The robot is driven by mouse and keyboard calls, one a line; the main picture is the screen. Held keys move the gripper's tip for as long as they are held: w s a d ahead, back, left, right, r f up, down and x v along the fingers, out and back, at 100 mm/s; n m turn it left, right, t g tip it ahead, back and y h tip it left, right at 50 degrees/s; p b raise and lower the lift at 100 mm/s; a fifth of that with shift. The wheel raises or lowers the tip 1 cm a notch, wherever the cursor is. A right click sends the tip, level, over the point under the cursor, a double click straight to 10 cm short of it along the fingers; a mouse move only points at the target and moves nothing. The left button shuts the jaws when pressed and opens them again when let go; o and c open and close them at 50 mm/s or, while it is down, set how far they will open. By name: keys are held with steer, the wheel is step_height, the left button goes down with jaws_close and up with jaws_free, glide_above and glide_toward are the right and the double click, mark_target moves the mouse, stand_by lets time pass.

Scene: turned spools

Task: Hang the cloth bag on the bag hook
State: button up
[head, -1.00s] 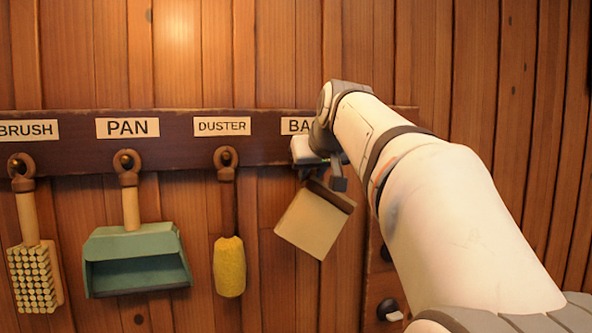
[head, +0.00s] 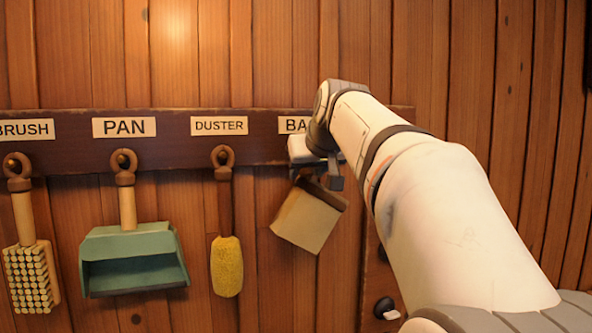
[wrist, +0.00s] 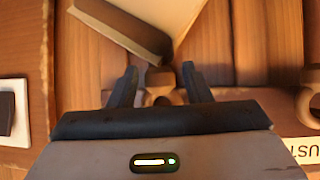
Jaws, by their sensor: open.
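The tan cloth bag (head: 308,218) with a dark brown top band hangs tilted just below my gripper (head: 318,165) in the head view. It also shows at the top left of the wrist view (wrist: 125,28). My gripper is open in front of the rail, under the partly covered "BA…" label (head: 292,125). In the wrist view the gripper's fingers (wrist: 160,85) stand apart, with a brown rounded piece between them. I cannot tell whether that piece is the bag's loop or the hook. The bag hook is hidden behind my gripper in the head view.
A brush (head: 30,270), a green pan (head: 133,262) and a yellow duster (head: 226,265) hang from labelled pegs on the dark rail (head: 175,150) to the left. A dark knob (head: 384,307) sits low on the right. The wall's right side is bare.

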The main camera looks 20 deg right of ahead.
steer(key=shift+s, duration=0.1)
steer(key=d+b+v, duration=0.1)
steer(key=v, duration=0.6)
steer(key=s+a+f+g, duration=0.2)
steer(key=s+f, duration=0.4)
steer(key=f, duration=0.8)
steer(key=s+a+f+g+b, duration=0.1)
steer(key=s+a+f+g, duration=0.2)
steer(key=f, duration=1.2)
steer(key=s+a+f+g+y+b, duration=0.1)
steer(key=s+a+f+g, duration=0.1)
steer(key=s+a+f, duration=0.4)
steer(key=s+f, duration=0.5)
steer(key=f, duration=0.3)
steer(key=shift+s+f+g, duration=0.25)
steer(key=shift+f+g, duration=0.05)
steer(key=shift+d, duration=0.1)
